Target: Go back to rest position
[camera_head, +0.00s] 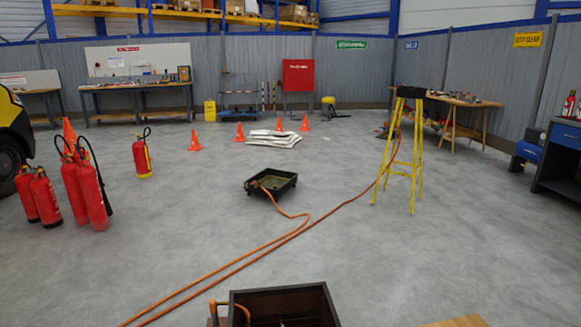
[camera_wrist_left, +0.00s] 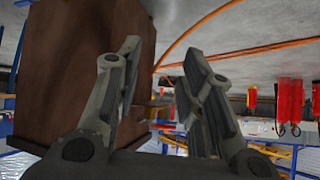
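My left gripper (camera_wrist_left: 160,50) shows in the left wrist view with its two fingers spread apart and nothing between them. A brown box-like body (camera_wrist_left: 62,70) stands close beside it at the left of that view; I cannot tell whether they touch. Neither gripper shows in the head view, and my right gripper is in no frame. A dark open-topped box (camera_head: 285,306) is at the bottom of the head view, with an orange-brown pipe-like piece (camera_head: 230,308) at its left edge.
Red extinguishers (camera_head: 80,190) stand at the left. A black tray (camera_head: 271,183) lies mid-floor, with orange hose (camera_head: 290,240) running across the floor. A yellow-legged stand (camera_head: 404,150) is at the right. Grey floor right of centre is clear.

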